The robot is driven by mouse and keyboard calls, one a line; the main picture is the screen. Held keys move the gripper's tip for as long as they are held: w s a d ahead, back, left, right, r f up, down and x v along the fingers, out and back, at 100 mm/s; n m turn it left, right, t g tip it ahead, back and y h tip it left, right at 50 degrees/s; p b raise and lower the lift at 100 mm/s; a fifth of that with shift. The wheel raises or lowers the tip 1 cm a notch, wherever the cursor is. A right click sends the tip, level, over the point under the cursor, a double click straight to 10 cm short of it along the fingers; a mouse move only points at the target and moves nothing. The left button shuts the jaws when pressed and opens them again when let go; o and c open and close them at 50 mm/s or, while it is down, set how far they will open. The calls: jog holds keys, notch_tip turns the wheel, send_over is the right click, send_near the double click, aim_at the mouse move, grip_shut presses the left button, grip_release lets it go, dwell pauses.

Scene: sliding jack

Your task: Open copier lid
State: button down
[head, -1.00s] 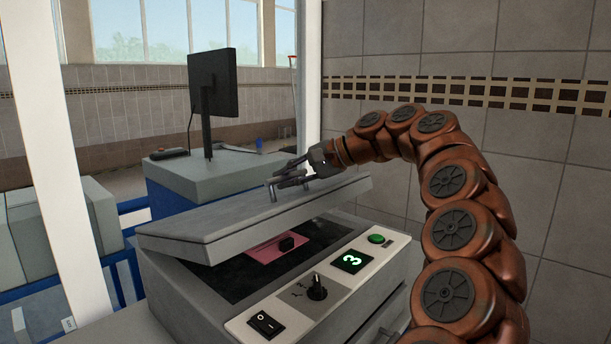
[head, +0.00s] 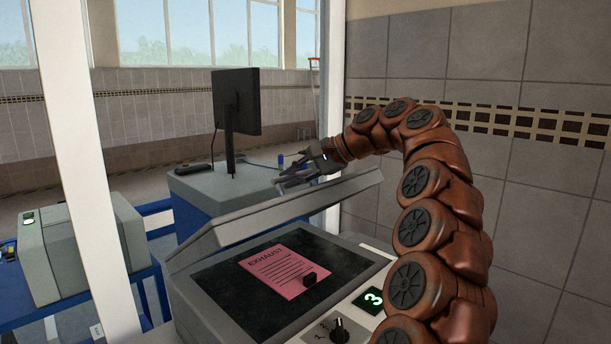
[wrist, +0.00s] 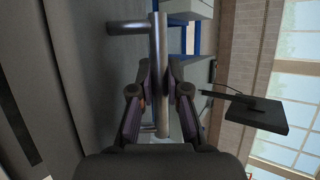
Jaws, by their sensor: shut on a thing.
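The copier (head: 205,307) stands in front of me with its grey lid (head: 240,223) tilted up, so the dark glass bed shows. My gripper (head: 291,182) is at the top of the lid. In the wrist view my gripper (wrist: 160,85) has its fingers closed around the metal bar handle (wrist: 159,45) of the lid. In the head view the fingers largely hide the handle.
A monitor (head: 237,105) stands on a grey cabinet behind the lid. A tiled wall (head: 440,60) is at the right. Another grey machine (head: 85,245) is at the left.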

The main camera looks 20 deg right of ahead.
jog(key=shift+w+a+r, duration=0.15)
jog(key=shift+w+r, duration=0.15)
jog(key=shift+r, duration=0.05)
dwell(0.3)
jog(key=c, duration=1.1)
grip_release()
jog(key=shift+c, duration=0.2)
jog(key=shift+v, duration=3.3)
jog(key=shift+s+d+r, duration=0.15)
jog(key=shift+d+r, duration=0.1)
jog(key=shift+d, duration=0.1)
jog(key=shift+c, duration=0.3)
